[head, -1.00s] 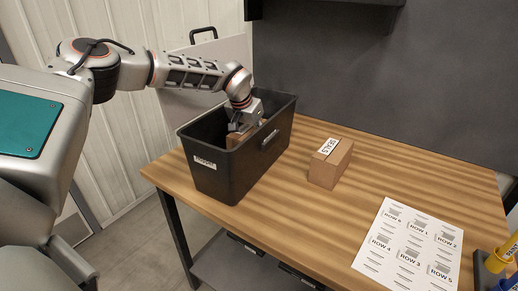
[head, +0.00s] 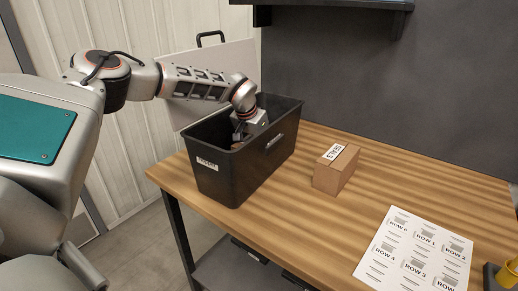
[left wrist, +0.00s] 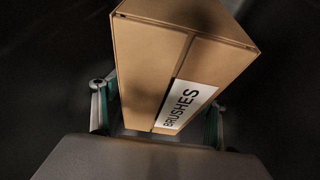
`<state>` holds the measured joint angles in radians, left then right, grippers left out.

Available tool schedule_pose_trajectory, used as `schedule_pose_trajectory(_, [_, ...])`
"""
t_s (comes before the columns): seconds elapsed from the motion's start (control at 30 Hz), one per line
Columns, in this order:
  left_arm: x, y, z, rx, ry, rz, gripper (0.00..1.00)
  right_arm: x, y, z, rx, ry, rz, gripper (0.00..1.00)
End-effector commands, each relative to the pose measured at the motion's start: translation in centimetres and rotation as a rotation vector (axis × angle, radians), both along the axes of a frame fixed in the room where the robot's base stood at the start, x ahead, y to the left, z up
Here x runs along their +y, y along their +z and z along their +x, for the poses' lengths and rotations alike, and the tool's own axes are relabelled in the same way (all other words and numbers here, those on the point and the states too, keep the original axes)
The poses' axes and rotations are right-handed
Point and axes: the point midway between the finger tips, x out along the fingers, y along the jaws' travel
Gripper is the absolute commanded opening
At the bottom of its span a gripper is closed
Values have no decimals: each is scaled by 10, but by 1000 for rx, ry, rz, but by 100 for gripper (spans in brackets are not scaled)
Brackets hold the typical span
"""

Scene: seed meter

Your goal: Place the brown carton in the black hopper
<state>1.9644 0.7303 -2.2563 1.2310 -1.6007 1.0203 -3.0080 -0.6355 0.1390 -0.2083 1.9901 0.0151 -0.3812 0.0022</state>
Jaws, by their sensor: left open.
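The black hopper (head: 235,178) stands at the left of the table, with a white label on its front. My left gripper (head: 240,133) reaches down inside it. In the left wrist view, a brown carton (left wrist: 150,60) labelled BRUSHES is between the fingers of my open left gripper (left wrist: 158,112). Dark hopper surfaces surround it; whether it rests on the floor of the hopper is hidden. A second brown carton (head: 334,175), with a white label on top that seems to read SEALS, stands on the table to the right of the hopper. My right gripper is not in view.
The wooden table (head: 290,215) is clear around the second carton. A white sheet with row labels (head: 415,252) lies at the front right. A yellow item (head: 508,274) is at the right edge. A dark shelf (head: 335,5) hangs above, and a grey wall stands behind.

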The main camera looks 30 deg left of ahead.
Motion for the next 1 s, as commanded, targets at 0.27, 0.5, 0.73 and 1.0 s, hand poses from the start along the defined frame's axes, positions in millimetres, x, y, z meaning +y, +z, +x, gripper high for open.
schedule_pose_trajectory(0.27, [-1, 15, -4, -3, -2, -2, 73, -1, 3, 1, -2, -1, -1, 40])
schedule_pose_trajectory(0.5, [0, 60, -22, -4, -2, -2, 73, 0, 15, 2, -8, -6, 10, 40])
schedule_pose_trajectory(0.73, [1, 97, -38, -1, -3, -1, 73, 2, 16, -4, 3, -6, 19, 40])
schedule_pose_trajectory(1.0, [0, 113, -46, 2, -3, -1, 73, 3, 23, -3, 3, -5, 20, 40])
